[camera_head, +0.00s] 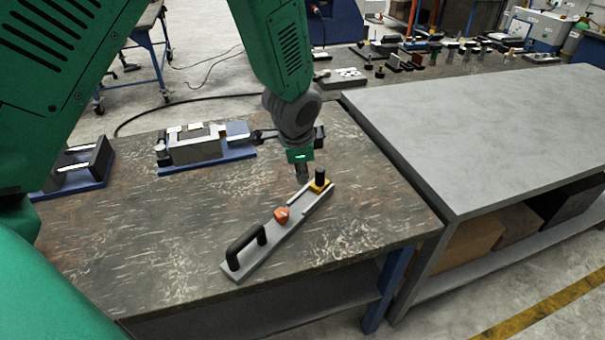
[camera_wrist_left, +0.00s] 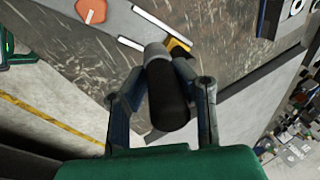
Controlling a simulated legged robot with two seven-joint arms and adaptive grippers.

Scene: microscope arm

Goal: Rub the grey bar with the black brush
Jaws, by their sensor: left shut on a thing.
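The grey bar (camera_head: 256,255) lies diagonally on the dark table, with a black handle (camera_head: 246,246) at its near end, an orange knob (camera_head: 281,215) midway and light rails towards its far end. A black post (camera_head: 320,177) stands on a yellow block (camera_head: 318,187) at the far end. My left gripper (camera_head: 303,178) points down just left of that post. In the left wrist view its fingers are shut on the black brush (camera_wrist_left: 168,100), a black cylinder with a grey far end beside the yellow block (camera_wrist_left: 179,46). I cannot tell whether the brush touches the bar. My right gripper is out of view.
A blue tray with a grey block (camera_head: 195,148) stands at the table's back, and another blue-based fixture (camera_head: 85,168) at the left. A light grey table (camera_head: 480,120) adjoins on the right. The table left of the bar is clear.

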